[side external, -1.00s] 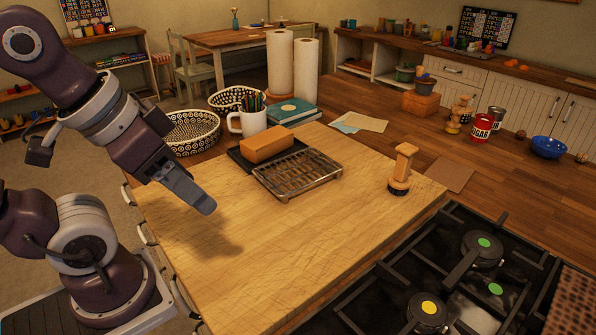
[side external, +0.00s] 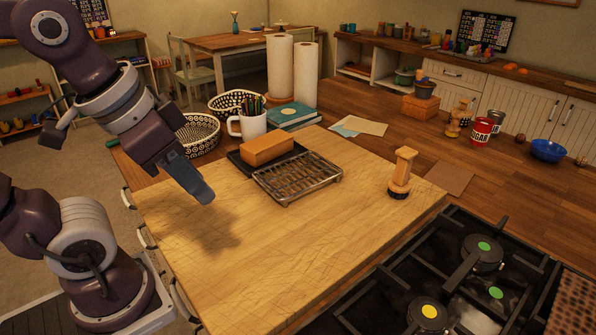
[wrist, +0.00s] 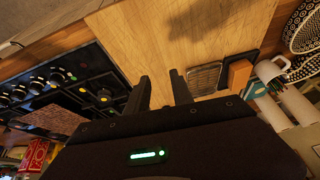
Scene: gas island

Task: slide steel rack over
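The steel rack (side external: 298,178) is a low rectangular wire grid on the wooden board (side external: 230,275). Its far left side lies close to a dark tray (side external: 236,160) that holds an orange-brown block (side external: 267,149). My gripper (side external: 206,198) hangs above the board, left of the rack and apart from it. In the wrist view my gripper (wrist: 158,76) has its two fingers apart with nothing between them. The rack (wrist: 205,77) shows there just right of the fingers, partly cut off by the right finger.
A wooden stamp-like tool (side external: 401,173) stands on the board right of the rack. A white mug of pencils (side external: 248,124), books (side external: 292,113) and paper towel rolls (side external: 280,68) stand behind. The black stove (side external: 450,270) is at the front right. The board's front left is clear.

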